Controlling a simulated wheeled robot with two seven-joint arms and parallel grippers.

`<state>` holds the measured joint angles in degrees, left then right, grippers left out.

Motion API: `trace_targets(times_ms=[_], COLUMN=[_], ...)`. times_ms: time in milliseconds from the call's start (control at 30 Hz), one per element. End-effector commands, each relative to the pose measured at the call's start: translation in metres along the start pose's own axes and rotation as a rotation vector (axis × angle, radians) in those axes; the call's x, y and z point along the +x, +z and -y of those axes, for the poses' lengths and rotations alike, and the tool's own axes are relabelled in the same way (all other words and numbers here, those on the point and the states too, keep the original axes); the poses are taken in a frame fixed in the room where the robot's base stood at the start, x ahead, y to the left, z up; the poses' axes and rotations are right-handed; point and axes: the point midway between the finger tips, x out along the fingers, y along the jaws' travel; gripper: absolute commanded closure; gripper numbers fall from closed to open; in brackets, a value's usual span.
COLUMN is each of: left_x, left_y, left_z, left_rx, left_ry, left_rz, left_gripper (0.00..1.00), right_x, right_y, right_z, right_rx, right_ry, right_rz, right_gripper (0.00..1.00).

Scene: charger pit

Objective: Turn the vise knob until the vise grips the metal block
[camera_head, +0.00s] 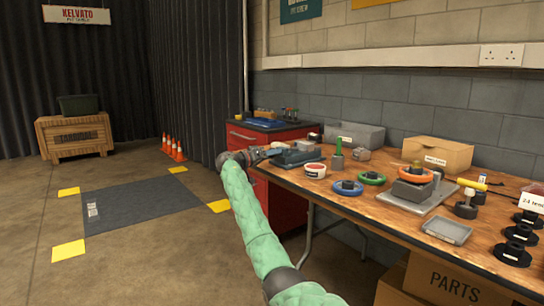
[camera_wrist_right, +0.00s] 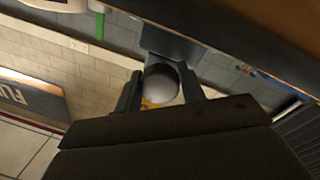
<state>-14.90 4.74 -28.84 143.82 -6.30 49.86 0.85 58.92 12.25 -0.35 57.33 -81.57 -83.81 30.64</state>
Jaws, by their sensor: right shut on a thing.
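The vise (camera_head: 299,158) is a low blue-grey body at the left end of the wooden workbench. Its round grey knob (camera_wrist_right: 161,84) shows in the right wrist view, in front of a dark grey part of the vise (camera_wrist_right: 168,44). My right gripper (camera_head: 270,153), on the arm with the green padded sleeve, is at the vise's left end. In the wrist view its two dark fingers (camera_wrist_right: 160,78) are on either side of the knob, shut on it. I cannot make out the metal block or the gap between the jaws. My left gripper is not in view.
A grey bin (camera_head: 354,135) is behind. A red cabinet (camera_head: 286,205) stands beside the bench. The floor at left is open.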

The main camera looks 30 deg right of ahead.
Motion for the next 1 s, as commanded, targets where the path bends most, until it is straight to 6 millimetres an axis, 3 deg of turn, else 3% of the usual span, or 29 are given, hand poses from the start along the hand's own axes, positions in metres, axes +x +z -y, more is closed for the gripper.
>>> trace_targets(times_ms=[133,167,267,667,1000], left_x=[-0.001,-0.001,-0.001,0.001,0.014], left_y=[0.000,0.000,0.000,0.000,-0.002], left_z=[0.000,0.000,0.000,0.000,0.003], left_rx=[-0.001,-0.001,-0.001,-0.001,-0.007], left_ry=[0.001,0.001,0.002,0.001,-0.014], left_rz=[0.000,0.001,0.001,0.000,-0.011], left_gripper=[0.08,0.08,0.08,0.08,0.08], right_x=[0.000,0.000,0.000,-0.004,-0.045], right_y=[0.003,0.003,0.003,0.000,-0.001], right_z=[0.002,0.002,0.001,0.000,-0.001], right_rx=[-0.004,-0.004,-0.004,-0.002,-0.002], right_ry=[0.001,0.001,0.001,0.000,-0.001], right_rz=[0.003,0.003,0.003,0.001,0.000], right_gripper=[0.83,0.59,0.39,0.39,0.39])
